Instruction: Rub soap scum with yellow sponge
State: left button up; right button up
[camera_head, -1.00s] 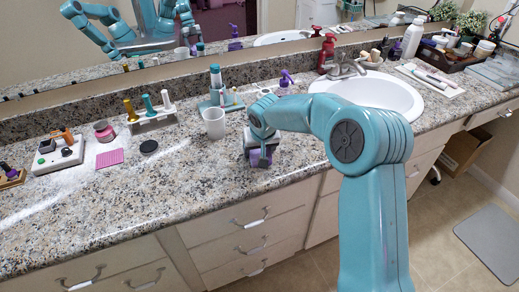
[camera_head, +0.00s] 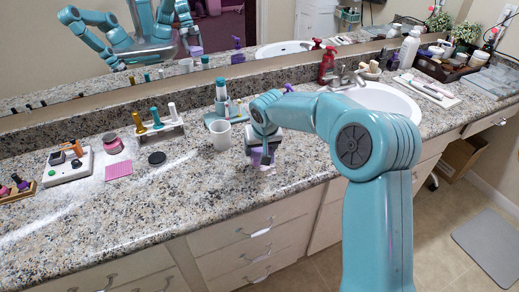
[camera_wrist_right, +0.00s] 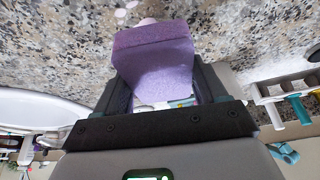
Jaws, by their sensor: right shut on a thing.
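My right gripper (camera_head: 263,152) is shut on a purple block-shaped sponge (camera_wrist_right: 158,58), held low at the counter between the white cup and the sink. The sponge also shows below the fingers in the head view (camera_head: 260,158). I cannot tell whether it touches the counter. No yellow sponge shows. Small whitish spots (camera_wrist_right: 124,12), possibly soap scum, lie on the speckled counter (camera_head: 200,190) just past the sponge in the right wrist view. My left gripper is not directly in view; a mirror reflects my arms.
A white cup (camera_head: 220,135) stands left of the gripper, before a teal caddy (camera_head: 225,115). A purple pump bottle (camera_head: 288,88) stands behind my right arm. The white sink (camera_head: 385,100) is to the right. A pink pad (camera_head: 118,171) and black disc (camera_head: 157,158) lie left. The front counter is clear.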

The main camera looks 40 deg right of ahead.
jog(key=shift+r+p, duration=0.45)
jog(key=shift+r, duration=0.5)
jog(key=shift+w, duration=0.1)
